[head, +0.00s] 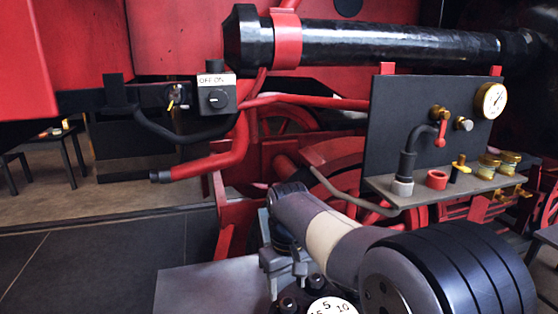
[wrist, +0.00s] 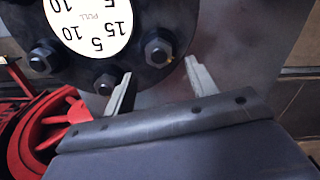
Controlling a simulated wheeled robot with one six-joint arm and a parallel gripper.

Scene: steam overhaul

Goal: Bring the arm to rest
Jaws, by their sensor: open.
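My gripper (head: 286,280) is at the bottom middle of the head view, at the end of my arm, which comes in from the lower right. In the wrist view my gripper (wrist: 158,68) has its two pale fingers spread apart with nothing between them. The dial face (head: 332,306) also shows at the bottom of the head view, partly cut off. I cannot tell whether the fingers touch the flange.
A dark panel (head: 402,117) with a gauge (head: 491,100), valves and a shelf (head: 420,193) stands right of and behind my gripper. A switch box (head: 217,95) hangs on the left near red pipes. Red wheels (wrist: 72,127) stand close by. Open floor (head: 100,270) lies at left.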

